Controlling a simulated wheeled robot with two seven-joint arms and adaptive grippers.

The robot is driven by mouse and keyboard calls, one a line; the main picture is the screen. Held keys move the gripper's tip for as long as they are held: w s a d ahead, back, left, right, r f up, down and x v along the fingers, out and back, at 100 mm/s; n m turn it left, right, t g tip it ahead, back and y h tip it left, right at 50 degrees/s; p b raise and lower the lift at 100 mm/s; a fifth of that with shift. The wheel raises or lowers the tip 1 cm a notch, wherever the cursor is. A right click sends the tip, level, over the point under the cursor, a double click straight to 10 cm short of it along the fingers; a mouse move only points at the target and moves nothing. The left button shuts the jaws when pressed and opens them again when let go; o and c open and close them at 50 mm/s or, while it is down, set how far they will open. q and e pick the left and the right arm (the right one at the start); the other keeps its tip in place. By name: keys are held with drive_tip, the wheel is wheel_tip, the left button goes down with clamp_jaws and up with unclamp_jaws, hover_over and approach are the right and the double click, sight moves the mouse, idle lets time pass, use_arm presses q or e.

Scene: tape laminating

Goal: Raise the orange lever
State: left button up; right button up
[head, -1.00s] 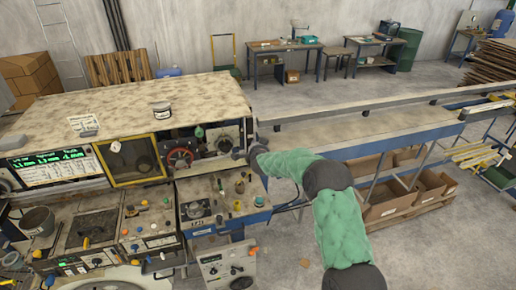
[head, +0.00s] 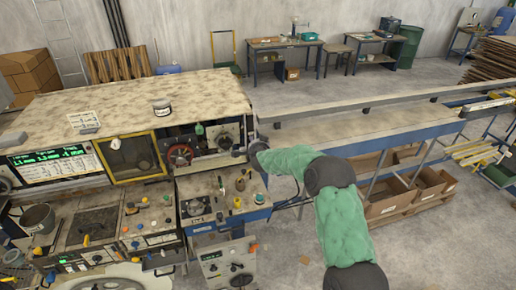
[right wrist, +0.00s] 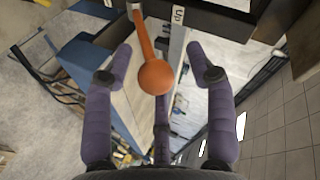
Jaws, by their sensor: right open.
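The orange lever (right wrist: 155,77) shows in the right wrist view as a rod with a round ball at its end. The rod runs up to a dark machine edge at the top. My right gripper (right wrist: 158,60) is open, with its purple fingers on both sides of the ball and a visible gap on each side. A white strip marked "Up" (right wrist: 178,16) stands just right of the rod. In the head view my green-sleeved right arm reaches to the machine's right end, where my right gripper (head: 238,155) is small and the lever cannot be made out. My left gripper is not in view.
The machine's worn top (head: 120,105) and control panels fill the left of the head view. A long conveyor table (head: 360,130) runs right behind my right arm. Cardboard boxes (head: 390,205) stand under it. Open floor (head: 440,260) lies at the lower right.

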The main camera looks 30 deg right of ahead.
drive_tip(key=v, duration=1.1)
drive_tip(key=shift+a, duration=0.1)
drive_tip(key=s+a+f+n+g+y, duration=0.2)
drive_tip(key=s+a+f, duration=0.25)
drive_tip(key=f, duration=0.45)
drive_tip(key=s+a+f+n+g+y, duration=0.1)
drive_tip(key=s+a+f+n+y, duration=0.25)
drive_tip(key=f, duration=0.55)
drive_tip(key=s+a+f+n+g, duration=0.2)
drive_tip(key=s+a+f, duration=0.4)
drive_tip(key=f, duration=0.4)
drive_tip(key=s+a+f+n+g+y, duration=0.1)
drive_tip(key=s+a+f+n+g, duration=0.1)
drive_tip(key=s+a+f, duration=0.45)
drive_tip(key=s+a+f+n+g+y, duration=0.1)
drive_tip(key=s+a+g+y, duration=0.15)
drive_tip(key=s, duration=0.75)
drive_tip(key=s+a+f+n+g+y, duration=0.1)
drive_tip(key=s+a+f+n+g, duration=0.15)
drive_tip(key=s+a, duration=0.5)
wheel_tip(320, 180, down, 26)
drive_tip(key=w+b, duration=0.1)
drive_tip(key=b, duration=2.6)
drive_tip(key=shift+w+d+f, duration=0.2)
drive_tip(key=shift+f, duration=0.05)
